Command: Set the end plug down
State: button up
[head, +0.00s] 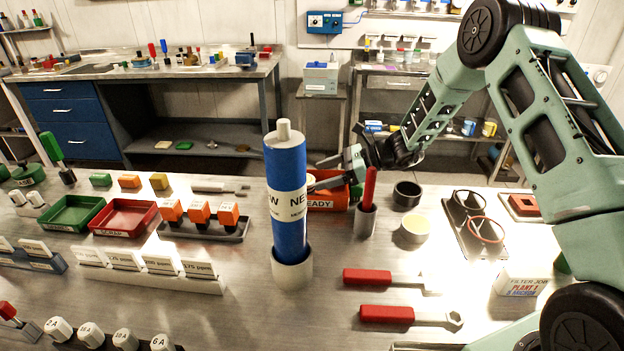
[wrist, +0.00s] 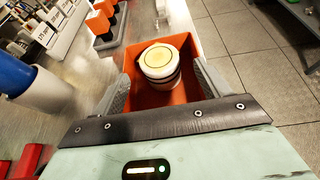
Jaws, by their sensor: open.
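The end plug (wrist: 160,65) is a pale, short cylinder with a yellowish round top and dark bands around its side. It stands in the orange-red bin (wrist: 188,47) in the wrist view. My gripper (wrist: 164,68) is open, with one finger on each side of the plug and visible gaps to it. In the head view my gripper (head: 338,168) is over the bin marked READY (head: 328,201). The tall blue filter cylinder (head: 286,190) stands in front there and hides part of the bin and the plug.
A red-handled tool in a holder (head: 366,220), a black ring (head: 407,194) and a cream disc (head: 414,230) stand nearby. Red-handled wrenches (head: 386,314) lie in front.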

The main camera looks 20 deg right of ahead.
jog(key=v, duration=0.7)
jog(key=shift+s+d+r+b, duration=0.1)
jog(key=shift+d+r+b, duration=0.2)
jog(key=shift+b, duration=0.1)
jog(key=shift+a, duration=0.1)
